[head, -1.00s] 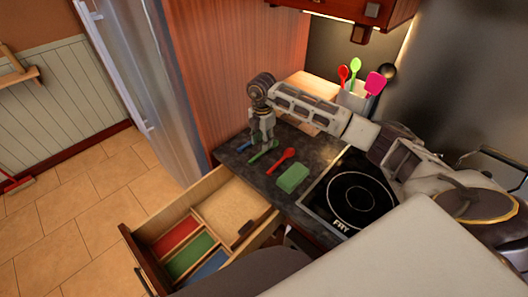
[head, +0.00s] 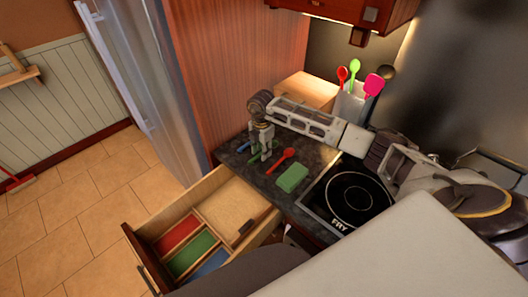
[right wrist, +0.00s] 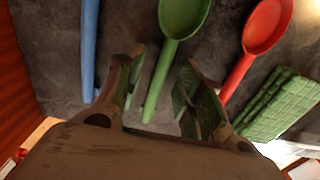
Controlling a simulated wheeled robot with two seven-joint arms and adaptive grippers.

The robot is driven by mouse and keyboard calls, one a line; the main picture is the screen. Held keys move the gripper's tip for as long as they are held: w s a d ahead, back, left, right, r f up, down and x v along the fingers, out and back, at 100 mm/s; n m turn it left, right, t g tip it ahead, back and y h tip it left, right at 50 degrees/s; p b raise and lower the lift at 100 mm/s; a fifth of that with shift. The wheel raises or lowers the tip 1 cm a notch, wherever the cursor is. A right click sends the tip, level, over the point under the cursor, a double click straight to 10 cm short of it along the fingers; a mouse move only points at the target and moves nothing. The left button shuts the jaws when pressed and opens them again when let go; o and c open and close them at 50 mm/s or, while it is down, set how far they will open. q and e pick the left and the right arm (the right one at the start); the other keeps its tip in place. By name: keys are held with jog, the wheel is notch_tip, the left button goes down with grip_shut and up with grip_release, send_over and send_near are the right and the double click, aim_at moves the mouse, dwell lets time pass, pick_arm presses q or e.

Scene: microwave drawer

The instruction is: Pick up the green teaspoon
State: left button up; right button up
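The green teaspoon (head: 254,159) lies on the dark counter, partly hidden behind my right gripper in the head view. In the right wrist view its bowl (right wrist: 184,15) is at the top and its handle runs down between the fingers. My right gripper (head: 263,157) points down over it. In the right wrist view the gripper (right wrist: 160,75) is open, one finger on each side of the handle, with visible gaps. I cannot tell the exact height of the fingertips above the counter. My left gripper is not in view.
A blue spoon (right wrist: 90,45) lies left of the green one, a red spoon (head: 283,158) right of it. A green sponge (head: 292,178) and a stove plate (head: 352,198) are further right. An open drawer (head: 190,215) with coloured compartments juts out below the counter.

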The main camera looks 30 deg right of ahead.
grip_shut()
jog(key=shift+r, duration=0.15)
notch_tip(320, 180, up, 10)
jog(key=b, duration=0.2)
dwell(0.7)
dwell(0.4)
